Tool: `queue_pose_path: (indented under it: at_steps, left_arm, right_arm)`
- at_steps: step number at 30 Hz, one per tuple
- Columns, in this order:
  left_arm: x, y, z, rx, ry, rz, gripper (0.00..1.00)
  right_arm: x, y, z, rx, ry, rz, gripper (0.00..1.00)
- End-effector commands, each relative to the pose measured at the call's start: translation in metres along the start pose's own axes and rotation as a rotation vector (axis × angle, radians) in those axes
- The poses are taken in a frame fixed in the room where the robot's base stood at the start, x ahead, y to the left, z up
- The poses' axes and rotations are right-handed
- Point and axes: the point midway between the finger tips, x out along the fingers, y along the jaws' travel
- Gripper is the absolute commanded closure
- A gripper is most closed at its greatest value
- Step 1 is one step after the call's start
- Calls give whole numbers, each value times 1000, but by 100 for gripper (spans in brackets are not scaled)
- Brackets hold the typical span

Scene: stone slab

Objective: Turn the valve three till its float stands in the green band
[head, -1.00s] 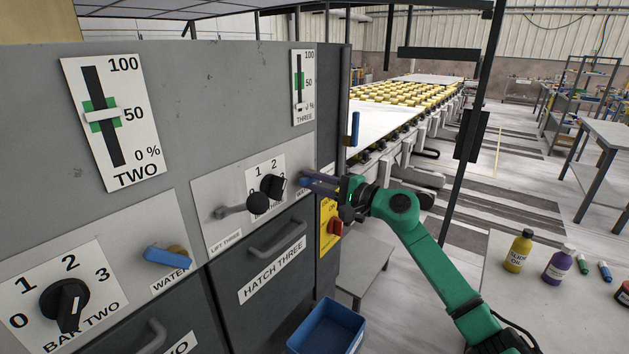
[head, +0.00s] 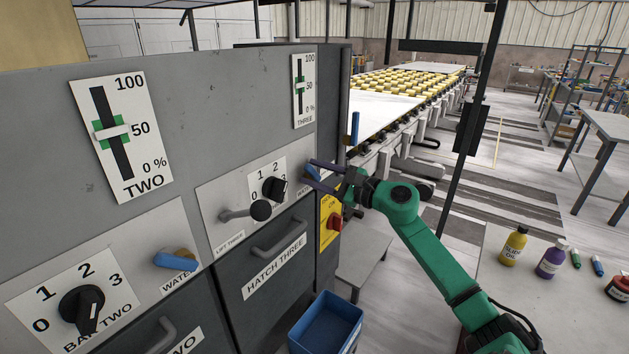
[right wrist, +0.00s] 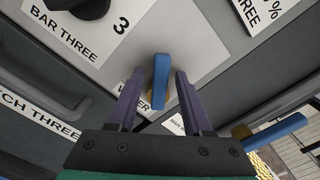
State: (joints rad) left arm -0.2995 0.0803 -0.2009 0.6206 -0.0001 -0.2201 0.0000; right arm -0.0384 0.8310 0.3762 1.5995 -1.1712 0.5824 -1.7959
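The gauge three (head: 304,92) is on the grey panel in the head view. Its white float (head: 300,91) stands at the green band, somewhat below 50; the small size hides its exact fit. The valve three has a blue handle, seen in the head view (head: 313,172) partly behind my fingers and in the right wrist view (right wrist: 160,82). My right gripper (head: 315,174) is open, its purple fingers (right wrist: 156,90) on either side of the handle with gaps visible. My left gripper is not in view.
The bar three knob (head: 273,188) and lift three lever (head: 260,210) sit left of the valve. A second blue handle (right wrist: 275,131) is right of my fingers in the wrist view. A blue bin (head: 327,325) is below. Bottles (head: 513,247) stand on a table at right.

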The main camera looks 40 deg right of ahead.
Motion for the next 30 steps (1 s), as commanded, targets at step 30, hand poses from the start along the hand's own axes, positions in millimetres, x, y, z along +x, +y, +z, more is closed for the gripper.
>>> queue_pose_path:
  at_steps: [30]
  left_arm:
    - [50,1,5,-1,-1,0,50]
  right_arm:
    - [-105,5,-7,0,1,-2,50]
